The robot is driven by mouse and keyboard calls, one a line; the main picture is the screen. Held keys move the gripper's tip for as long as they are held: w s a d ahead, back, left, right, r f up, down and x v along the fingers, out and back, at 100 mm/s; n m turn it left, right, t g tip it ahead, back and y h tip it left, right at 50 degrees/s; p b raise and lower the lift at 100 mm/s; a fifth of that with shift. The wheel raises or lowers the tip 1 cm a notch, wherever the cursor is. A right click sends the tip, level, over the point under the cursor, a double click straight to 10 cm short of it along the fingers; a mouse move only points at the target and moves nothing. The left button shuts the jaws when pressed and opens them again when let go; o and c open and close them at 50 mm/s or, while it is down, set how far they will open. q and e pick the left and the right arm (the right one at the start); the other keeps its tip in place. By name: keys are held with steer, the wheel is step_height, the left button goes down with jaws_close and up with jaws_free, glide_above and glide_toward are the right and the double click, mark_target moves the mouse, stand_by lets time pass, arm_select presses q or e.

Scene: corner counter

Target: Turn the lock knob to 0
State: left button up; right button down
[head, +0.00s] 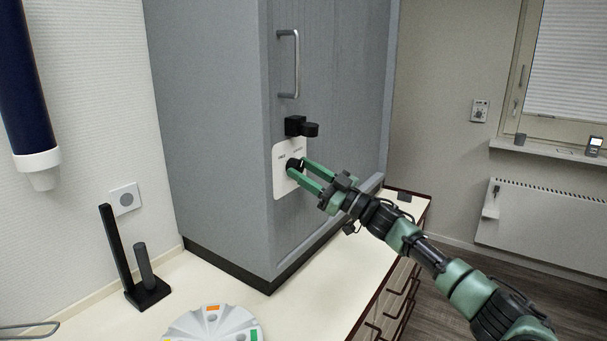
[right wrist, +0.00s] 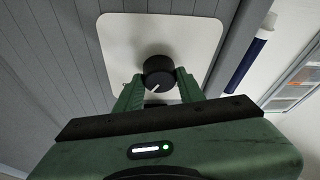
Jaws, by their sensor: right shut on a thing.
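The black lock knob (head: 294,164) sits on a white plate (head: 280,178) on the front of the grey cabinet (head: 330,90). In the right wrist view the knob (right wrist: 158,71) shows a light pointer line slanting toward the lower left. The white plate (right wrist: 125,35) fills the area behind it. My right gripper (head: 297,168) has its green fingers on either side of the knob and is shut on it. The markings on the plate are too small to read, and the gripper covers part of the plate. My left gripper is not in view.
A black latch (head: 300,126) juts out above the plate, below a metal handle (head: 288,65). A black stand (head: 147,290) and a round white tray (head: 190,325) are on the counter (head: 300,310) at the left and front. Counter space is clear before the cabinet.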

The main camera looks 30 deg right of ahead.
steer(key=n+g+y, duration=0.1)
steer(key=n, duration=0.1)
steer(key=n+g+y, duration=0.1)
steer(key=n, duration=0.2)
steer(key=shift+d+b, duration=0.1)
steer(key=shift+b, duration=0.25)
steer(key=n+g, duration=0.1)
steer(key=n, duration=0.4)
steer(key=shift+r+g+y, duration=0.15)
steer(key=shift+g+y, duration=0.25)
steer(key=n, duration=0.2)
steer(key=n+g, duration=0.1)
steer(key=n, duration=0.1)
steer(key=shift+d+g, duration=0.1)
steer(key=shift+g, duration=0.2)
steer(key=shift+n+g+h+p, duration=0.3)
steer(key=shift+n+g, duration=0.5)
steer(key=shift+n, duration=1.5)
steer(key=c, duration=0.9)
jaws_free()
